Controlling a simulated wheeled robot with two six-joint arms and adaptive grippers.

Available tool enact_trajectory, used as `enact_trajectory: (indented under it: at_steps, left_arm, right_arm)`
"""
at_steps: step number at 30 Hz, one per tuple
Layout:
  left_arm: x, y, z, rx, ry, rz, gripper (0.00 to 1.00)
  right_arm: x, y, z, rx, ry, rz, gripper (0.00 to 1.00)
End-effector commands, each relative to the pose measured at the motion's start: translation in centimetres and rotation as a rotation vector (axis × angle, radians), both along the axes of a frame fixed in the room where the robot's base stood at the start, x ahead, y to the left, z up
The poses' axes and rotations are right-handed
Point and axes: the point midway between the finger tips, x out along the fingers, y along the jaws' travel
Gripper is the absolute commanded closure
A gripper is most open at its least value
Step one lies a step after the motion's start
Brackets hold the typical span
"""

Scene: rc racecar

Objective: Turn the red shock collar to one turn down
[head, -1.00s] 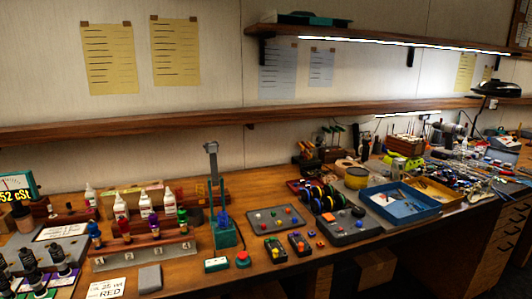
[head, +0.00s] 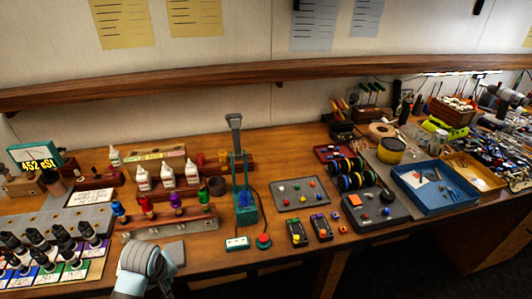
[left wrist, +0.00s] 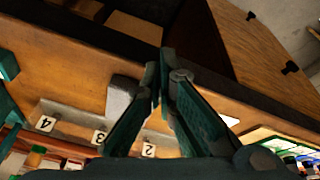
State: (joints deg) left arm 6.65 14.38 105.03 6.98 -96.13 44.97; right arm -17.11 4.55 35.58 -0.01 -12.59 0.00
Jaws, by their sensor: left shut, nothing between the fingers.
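My left arm comes in at the bottom of the head view, in front of the rack. In the left wrist view my left gripper (left wrist: 166,70) is shut and empty, its fingers over the bench's front part. The rack's number tags (left wrist: 99,137) show there, but the red shock does not. My right gripper is not in view.
A grey block (head: 173,252) lies in front of the rack, close to my left arm. A green press-like stand (head: 245,207) rises to the right. Several bottles (head: 167,175) stand behind. Some bare wood lies right of the block.

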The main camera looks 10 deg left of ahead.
Motion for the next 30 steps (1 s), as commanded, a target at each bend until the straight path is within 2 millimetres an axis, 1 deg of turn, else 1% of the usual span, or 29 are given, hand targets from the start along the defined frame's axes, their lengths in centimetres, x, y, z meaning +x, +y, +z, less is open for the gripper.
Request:
enact_trajectory:
  at_steps: [1, 5, 8, 10, 12, 13, 15, 17, 19, 22, 28, 30]
  left_arm:
    - [1.3, 0.6, 1.5, -0.010, -0.012, 0.060, 1.00]
    - [5.1, 3.0, 4.0, -0.065, -0.032, 0.301, 1.00]
    - [8.2, 5.4, 7.3, -0.128, -0.057, 0.538, 1.00]
    - [10.2, 6.9, 10.1, -0.180, -0.073, 0.713, 1.00]
    - [11.5, 8.1, 12.6, -0.231, -0.081, 0.863, 1.00]
    - [12.0, 8.5, 13.5, -0.249, -0.084, 0.916, 1.00]
    - [12.7, 9.0, 15.2, -0.287, -0.087, 1.012, 1.00]
    - [13.1, 9.4, 16.2, -0.308, -0.090, 1.068, 1.00]
    - [13.3, 9.6, 16.7, -0.322, -0.090, 1.105, 1.00]
    - [13.3, 9.6, 16.0, -0.326, -0.088, 1.118, 1.00]
    - [13.3, 9.5, 12.7, -0.324, -0.087, 1.115, 1.00]
    - [13.3, 9.5, 11.4, -0.326, -0.089, 1.115, 1.00]
  right_arm:
    - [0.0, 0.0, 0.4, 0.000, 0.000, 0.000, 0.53]
    - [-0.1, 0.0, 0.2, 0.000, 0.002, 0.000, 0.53]
    - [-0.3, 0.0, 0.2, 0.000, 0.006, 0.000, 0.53]
    - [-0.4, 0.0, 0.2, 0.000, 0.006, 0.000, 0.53]
    - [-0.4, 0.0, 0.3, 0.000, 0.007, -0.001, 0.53]
    - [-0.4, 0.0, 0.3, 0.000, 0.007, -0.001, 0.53]
    - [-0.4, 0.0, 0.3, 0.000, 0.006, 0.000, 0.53]
    - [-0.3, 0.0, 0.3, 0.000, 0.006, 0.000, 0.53]
    - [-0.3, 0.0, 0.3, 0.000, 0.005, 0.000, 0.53]
    - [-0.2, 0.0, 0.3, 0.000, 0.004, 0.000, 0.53]
    - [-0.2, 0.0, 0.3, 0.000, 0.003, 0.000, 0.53]
    - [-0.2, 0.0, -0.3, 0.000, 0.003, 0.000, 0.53]
